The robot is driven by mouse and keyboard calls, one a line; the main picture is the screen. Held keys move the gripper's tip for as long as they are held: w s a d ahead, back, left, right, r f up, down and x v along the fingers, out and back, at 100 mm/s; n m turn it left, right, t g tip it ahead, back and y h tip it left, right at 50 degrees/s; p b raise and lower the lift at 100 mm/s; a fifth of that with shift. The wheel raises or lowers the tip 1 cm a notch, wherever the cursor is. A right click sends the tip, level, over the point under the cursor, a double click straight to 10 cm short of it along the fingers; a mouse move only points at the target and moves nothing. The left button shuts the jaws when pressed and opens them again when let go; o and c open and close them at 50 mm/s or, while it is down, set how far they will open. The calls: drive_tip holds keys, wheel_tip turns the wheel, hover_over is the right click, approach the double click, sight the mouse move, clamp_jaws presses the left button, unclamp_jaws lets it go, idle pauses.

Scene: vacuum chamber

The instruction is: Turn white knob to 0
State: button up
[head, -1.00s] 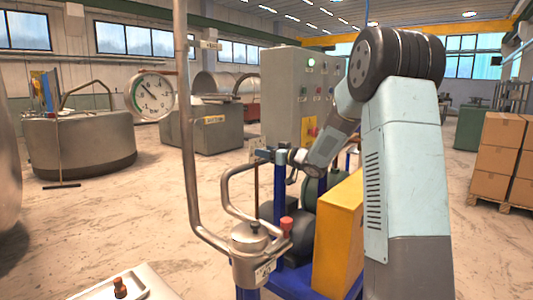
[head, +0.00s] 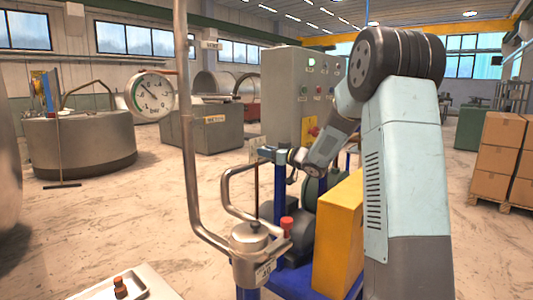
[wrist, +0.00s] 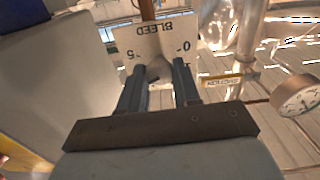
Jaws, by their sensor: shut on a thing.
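My gripper (head: 272,154) is at the end of my outstretched arm, near the middle of the head view. In the wrist view its two dark fingers (wrist: 160,66) stand either side of the white knob (wrist: 158,73) and are shut on it. The knob is small and mostly hidden by the fingers; a short dark mark shows on it. Behind it is a white plate (wrist: 150,42) with upside-down "BLEED" lettering, a 0 on the right and a 5 on the left. I cannot tell exactly which number the knob points to.
A round pressure gauge (head: 152,95) hangs left of a vertical pipe (head: 188,150). A lidded metal vessel (head: 252,240) with a red cap stands in front. A yellow box (head: 339,245) is close beside my arm. A grey control cabinet (head: 296,95) stands behind.

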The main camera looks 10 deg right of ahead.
drive_tip(key=n, duration=3.5)
drive_tip(key=shift+f+n, duration=0.3)
drive_tip(key=shift+f, duration=0.1)
drive_tip(key=shift+r, duration=0.15)
